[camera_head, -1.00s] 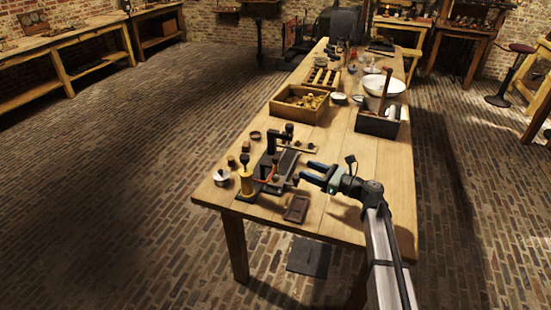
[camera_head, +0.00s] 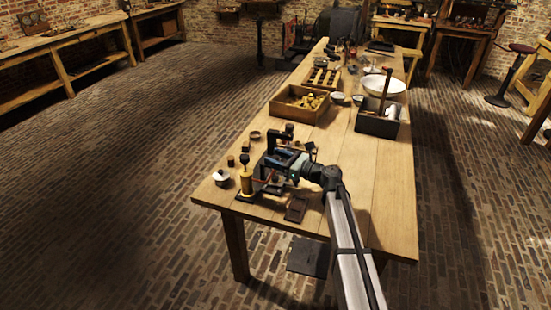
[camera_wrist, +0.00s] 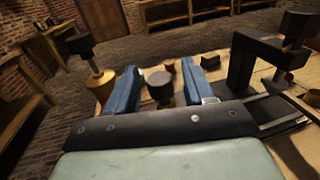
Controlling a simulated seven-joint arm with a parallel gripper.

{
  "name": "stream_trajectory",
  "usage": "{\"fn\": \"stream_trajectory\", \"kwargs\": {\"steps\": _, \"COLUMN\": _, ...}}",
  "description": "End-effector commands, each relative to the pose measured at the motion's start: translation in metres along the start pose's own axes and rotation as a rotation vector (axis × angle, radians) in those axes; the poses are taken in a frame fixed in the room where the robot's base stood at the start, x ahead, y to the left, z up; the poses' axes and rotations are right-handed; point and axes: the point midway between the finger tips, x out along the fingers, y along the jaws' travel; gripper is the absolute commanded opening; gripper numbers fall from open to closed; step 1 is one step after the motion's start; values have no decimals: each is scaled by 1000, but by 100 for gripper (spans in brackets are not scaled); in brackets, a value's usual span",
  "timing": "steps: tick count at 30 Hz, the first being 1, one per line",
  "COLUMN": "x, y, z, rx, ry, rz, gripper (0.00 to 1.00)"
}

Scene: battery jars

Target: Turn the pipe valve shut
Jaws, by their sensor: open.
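A brass cylinder with a black knob (camera_head: 245,182) stands upright at the left of the bench apparatus; it also shows at the left of the wrist view (camera_wrist: 95,78). My gripper (camera_head: 280,162) is low over the apparatus, right of this cylinder. In the wrist view my blue fingers (camera_wrist: 158,72) are apart. A dark round-topped knob (camera_wrist: 160,80) shows in the gap between them, with space on both sides. It looks like the valve handle, but I cannot be sure. How far it is beyond the fingertips is unclear. My gripper hides much of the apparatus in the head view.
A black upright bracket (camera_wrist: 262,62) stands close right of my fingers. A lidded pot (camera_head: 221,178), small brown blocks (camera_head: 231,160) and a dark tray (camera_head: 296,210) lie around the apparatus. A wooden box (camera_head: 300,103) stands farther back.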

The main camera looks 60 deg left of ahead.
Motion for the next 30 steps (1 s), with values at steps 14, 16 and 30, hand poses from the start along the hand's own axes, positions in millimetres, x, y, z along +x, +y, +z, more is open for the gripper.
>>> {"fn": "stream_trajectory", "kwargs": {"steps": 14, "x": 4, "y": 0, "z": 0, "rx": 0, "ry": 0, "rz": 0, "gripper": 44}}
{"fn": "stream_trajectory", "kwargs": {"steps": 16, "x": 4, "y": 0, "z": 0, "rx": 0, "ry": 0, "rz": 0, "gripper": 37}}
{"fn": "stream_trajectory", "kwargs": {"steps": 30, "x": 4, "y": 0, "z": 0, "rx": 0, "ry": 0, "rz": 3, "gripper": 4}}
